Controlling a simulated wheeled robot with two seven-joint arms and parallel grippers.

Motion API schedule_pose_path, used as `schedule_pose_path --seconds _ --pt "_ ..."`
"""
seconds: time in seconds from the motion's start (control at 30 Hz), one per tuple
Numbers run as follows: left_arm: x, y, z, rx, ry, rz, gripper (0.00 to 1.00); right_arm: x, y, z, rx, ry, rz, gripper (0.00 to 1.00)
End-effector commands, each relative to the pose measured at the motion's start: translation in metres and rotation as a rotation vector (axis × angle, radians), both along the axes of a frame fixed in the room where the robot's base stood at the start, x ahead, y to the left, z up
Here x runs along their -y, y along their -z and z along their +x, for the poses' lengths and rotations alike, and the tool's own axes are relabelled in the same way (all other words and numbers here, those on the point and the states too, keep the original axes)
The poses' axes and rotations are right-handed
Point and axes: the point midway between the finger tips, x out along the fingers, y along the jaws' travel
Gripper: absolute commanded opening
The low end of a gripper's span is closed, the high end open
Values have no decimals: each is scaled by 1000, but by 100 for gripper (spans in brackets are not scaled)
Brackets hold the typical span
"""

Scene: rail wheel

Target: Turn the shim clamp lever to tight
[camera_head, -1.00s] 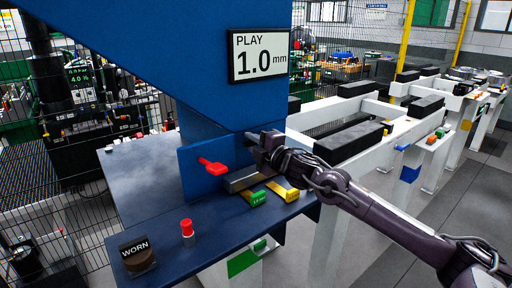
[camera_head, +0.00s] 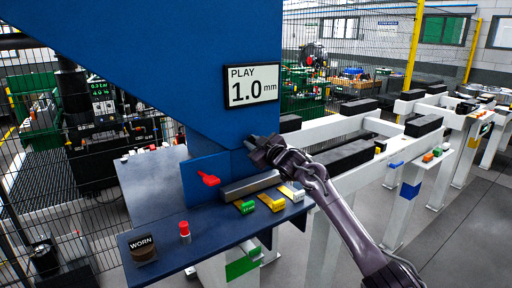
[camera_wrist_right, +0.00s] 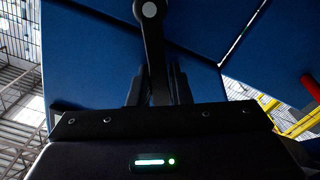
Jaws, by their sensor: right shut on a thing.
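My right gripper (camera_head: 256,147) is at the right side of the blue housing (camera_head: 150,50), above the grey block (camera_head: 250,186). In the right wrist view its two dark fingers (camera_wrist_right: 155,88) are shut on a dark lever (camera_wrist_right: 153,45), which has a round pivot end with a pale centre. I take this to be the shim clamp lever; its tight marking does not show. In the head view the gripper largely hides the lever. A red handle (camera_head: 208,179) stands out from the blue panel left of the grey block. My left gripper is not in view.
Green (camera_head: 245,207), yellow (camera_head: 271,203) and pale (camera_head: 293,192) tagged shims lie on the dark blue bench (camera_head: 215,232). A red button (camera_head: 184,230) and a WORN block (camera_head: 142,249) stand at the front left. The display (camera_head: 251,86) reads PLAY 1.0 mm.

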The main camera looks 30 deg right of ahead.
Motion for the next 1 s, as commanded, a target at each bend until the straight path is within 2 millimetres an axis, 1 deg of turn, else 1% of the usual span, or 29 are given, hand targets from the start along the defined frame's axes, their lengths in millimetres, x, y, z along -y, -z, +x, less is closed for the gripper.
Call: schedule_pose_path --seconds 0.03,0.1,0.3,0.5,0.7,1.0 --pt "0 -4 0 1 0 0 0 3 -5 3 -2 1 47 0" --pt "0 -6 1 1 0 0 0 6 -6 5 -6 1 111 0" --pt "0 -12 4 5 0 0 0 17 -8 7 -20 2 276 0" --pt "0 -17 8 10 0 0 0 25 -9 7 -29 2 401 0" --pt "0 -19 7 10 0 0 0 31 -9 8 -37 3 479 0" --pt "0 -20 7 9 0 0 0 34 -8 8 -40 4 517 0"
